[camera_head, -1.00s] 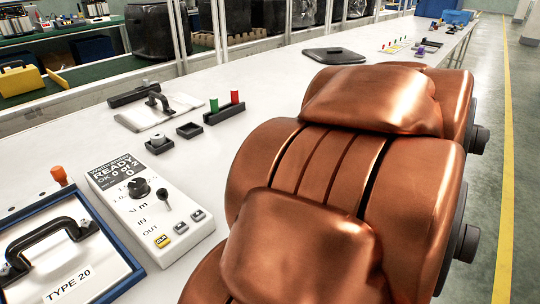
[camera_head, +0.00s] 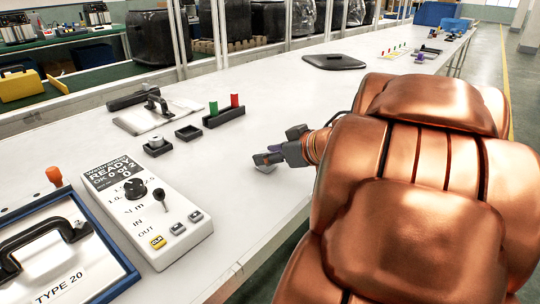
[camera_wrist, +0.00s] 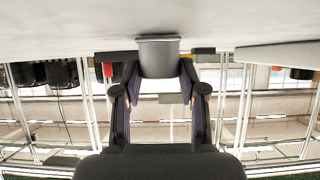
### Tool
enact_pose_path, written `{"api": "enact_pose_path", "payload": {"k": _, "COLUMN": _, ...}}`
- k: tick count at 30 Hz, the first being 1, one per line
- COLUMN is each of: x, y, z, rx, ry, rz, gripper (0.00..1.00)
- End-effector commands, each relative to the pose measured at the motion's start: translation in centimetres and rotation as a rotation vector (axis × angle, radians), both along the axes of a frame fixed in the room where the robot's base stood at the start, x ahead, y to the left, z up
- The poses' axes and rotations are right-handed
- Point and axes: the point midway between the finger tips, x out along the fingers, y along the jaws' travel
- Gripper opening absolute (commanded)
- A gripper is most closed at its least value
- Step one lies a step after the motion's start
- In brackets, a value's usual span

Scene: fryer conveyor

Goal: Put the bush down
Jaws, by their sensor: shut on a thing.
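The bush is a grey cylinder with a wider flange (camera_wrist: 158,57), seen in the wrist view between the fingers. My gripper (camera_wrist: 158,85) is shut on it. The flange faces the white table surface, at or very near it; I cannot tell if they touch. In the head view my gripper (camera_head: 275,150) is low over the right part of the white table (camera_head: 255,205), with a small grey bit of the bush (camera_head: 265,168) showing below the fingers.
Left of my gripper are a control box (camera_head: 150,205) reading READY, a small black tray (camera_head: 188,132), another black tray with a metal ring part (camera_head: 157,145), and a rack with green and red pegs (camera_head: 224,113). A blue-edged TYPE 20 case (camera_head: 60,250) is front left. Table around my gripper is clear.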

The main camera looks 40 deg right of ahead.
Motion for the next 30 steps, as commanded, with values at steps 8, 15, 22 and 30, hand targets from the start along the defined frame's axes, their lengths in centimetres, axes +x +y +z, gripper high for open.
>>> {"api": "enact_pose_path", "payload": {"k": 8, "x": 0.0, "y": 0.0, "z": -0.3, "rx": 0.000, "ry": 0.000, "rz": 0.001, "gripper": 0.54}}
{"api": "enact_pose_path", "payload": {"k": 15, "x": 0.0, "y": 0.0, "z": -0.3, "rx": 0.001, "ry": 0.000, "rz": 0.000, "gripper": 0.66}}
{"api": "enact_pose_path", "payload": {"k": 22, "x": 0.0, "y": 0.0, "z": -0.2, "rx": 0.000, "ry": -0.001, "rz": 0.001, "gripper": 0.66}}
{"api": "enact_pose_path", "payload": {"k": 30, "x": -1.4, "y": -0.4, "z": 0.9, "rx": 0.001, "ry": -0.001, "rz": -0.003, "gripper": 0.66}}
